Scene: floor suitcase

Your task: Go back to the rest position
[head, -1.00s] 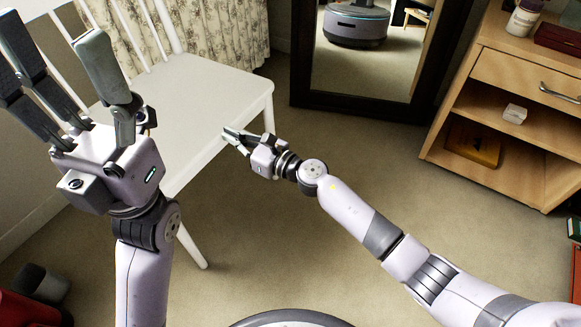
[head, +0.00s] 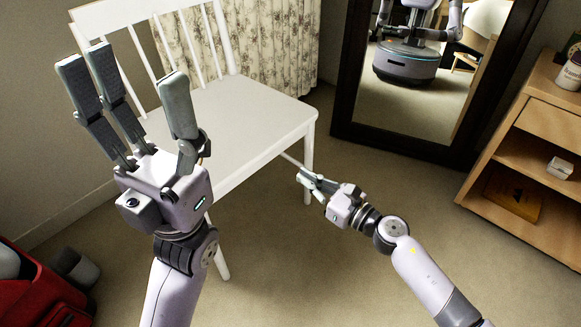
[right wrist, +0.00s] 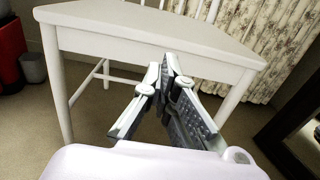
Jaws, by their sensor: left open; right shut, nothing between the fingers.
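My left gripper (head: 133,103) is raised at the left of the head view, in front of the white chair. Its fingers point up and are spread open, with nothing between them. My right gripper (head: 304,179) is right of the middle, near the chair's front right leg. Its fingers are shut and empty. In the right wrist view the fingertips of this gripper (right wrist: 169,68) meet in front of the chair seat's edge. I cannot tell from the views whether they touch the chair.
The white chair (head: 240,115) stands in front of a patterned curtain (head: 262,40). A dark-framed mirror (head: 345,85) and a wooden shelf unit (head: 530,115) stand at the right. A red suitcase (head: 35,290) is at the lower left. The carpet (head: 285,275) between is clear.

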